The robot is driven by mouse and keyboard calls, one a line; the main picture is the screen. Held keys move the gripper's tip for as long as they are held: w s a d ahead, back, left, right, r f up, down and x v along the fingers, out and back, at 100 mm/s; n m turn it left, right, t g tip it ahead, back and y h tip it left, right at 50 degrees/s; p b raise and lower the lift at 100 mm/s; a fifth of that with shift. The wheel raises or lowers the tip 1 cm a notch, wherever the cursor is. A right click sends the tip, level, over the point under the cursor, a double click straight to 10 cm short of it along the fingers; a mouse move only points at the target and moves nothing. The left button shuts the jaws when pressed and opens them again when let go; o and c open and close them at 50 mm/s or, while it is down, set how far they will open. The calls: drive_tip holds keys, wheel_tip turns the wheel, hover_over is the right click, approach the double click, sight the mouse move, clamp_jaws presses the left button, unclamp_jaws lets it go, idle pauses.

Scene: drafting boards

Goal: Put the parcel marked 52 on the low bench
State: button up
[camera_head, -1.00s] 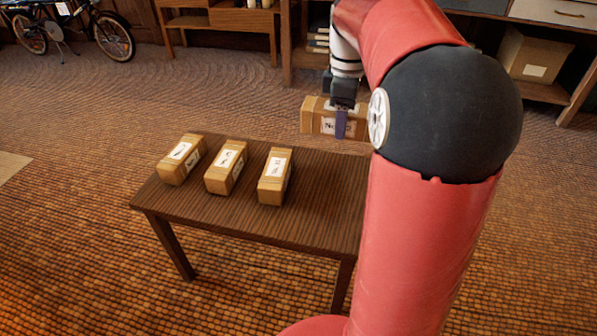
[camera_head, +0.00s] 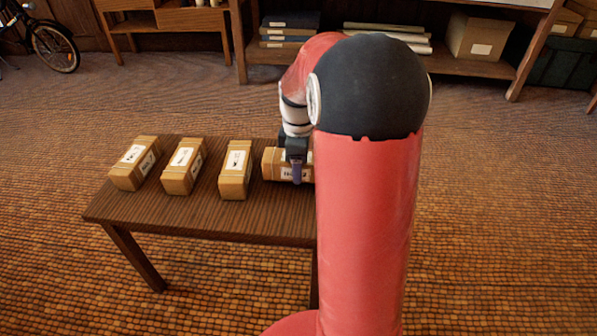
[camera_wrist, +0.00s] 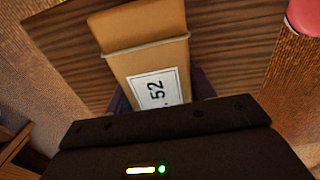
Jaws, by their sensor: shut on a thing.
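My gripper (camera_head: 297,172) is shut on a brown cardboard parcel (camera_head: 273,164). In the wrist view the parcel (camera_wrist: 150,50) has a white label reading 52, with a finger on each side of it. The parcel is at the right part of a low dark wooden bench (camera_head: 215,218). The bench's striped top (camera_wrist: 65,50) shows beneath the parcel in the wrist view. I cannot tell whether the parcel touches the top. My arm hides the parcel's right end and the bench's right end in the head view.
Three similar labelled parcels stand in a row on the bench: left (camera_head: 135,165), middle (camera_head: 183,167) and right (camera_head: 235,170). The right one is close to the held parcel. Shelves with boxes (camera_head: 480,37) stand at the back. Open floor lies around the bench.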

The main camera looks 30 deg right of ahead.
drive_tip(key=shift+f, duration=1.05)
drive_tip(key=shift+f, duration=0.2)
drive_tip(key=o, duration=1.3)
